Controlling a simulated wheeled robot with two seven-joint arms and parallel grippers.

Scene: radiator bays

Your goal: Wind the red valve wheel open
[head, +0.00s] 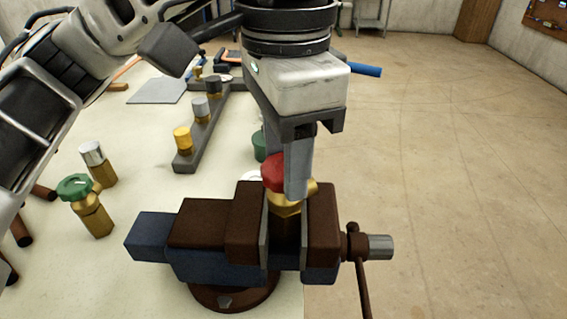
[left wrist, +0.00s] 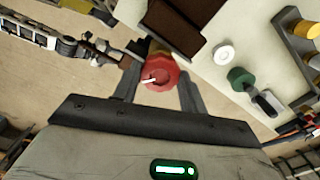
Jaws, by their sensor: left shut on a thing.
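The red valve wheel (head: 273,173) sits on top of a brass valve body (head: 286,212), which is clamped upright between the jaws of a brown and blue vise (head: 199,226). My left gripper (head: 285,180) points down from above, with its fingers around the red wheel and shut on it. A finger hides part of the wheel in the head view. In the left wrist view the red wheel (left wrist: 159,74) lies between the two fingers, with a white mark on its top. My right gripper is in neither view.
A grey rack (head: 203,132) holds yellow, grey and dark knobs behind the vise. The vise handle (head: 361,275) sticks out over the bench's right edge; open floor lies beyond.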

